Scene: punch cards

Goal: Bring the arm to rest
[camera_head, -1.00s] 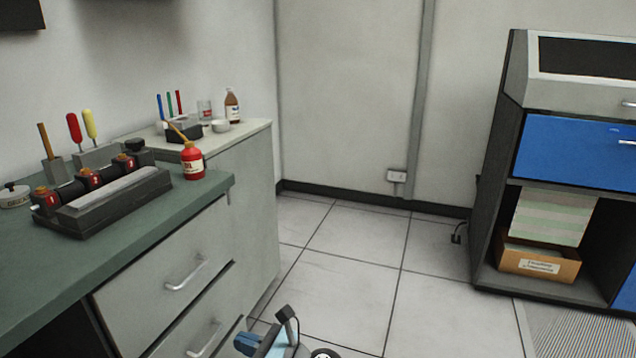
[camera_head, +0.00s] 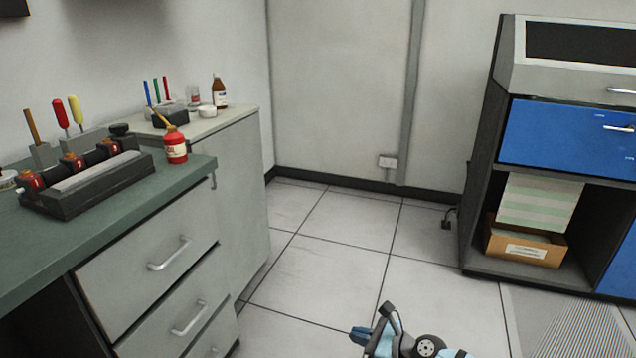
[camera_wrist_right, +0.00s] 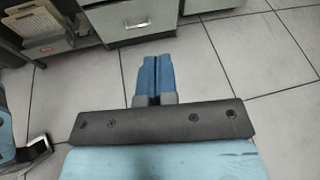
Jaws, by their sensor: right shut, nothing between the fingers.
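My right gripper (camera_head: 360,336) shows at the bottom of the head view, low over the tiled floor. In the right wrist view its two blue fingers (camera_wrist_right: 155,75) lie together, shut and empty, with bare floor around them. Part of my right arm shows beside it at the bottom edge of the head view. My left gripper is not in view.
A green-topped workbench (camera_head: 195,178) with drawers stands at the left. A dark cabinet with a blue drawer (camera_head: 565,135) and a cardboard box (camera_head: 525,246) stands at the right. The tiled floor (camera_head: 335,225) between them is clear.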

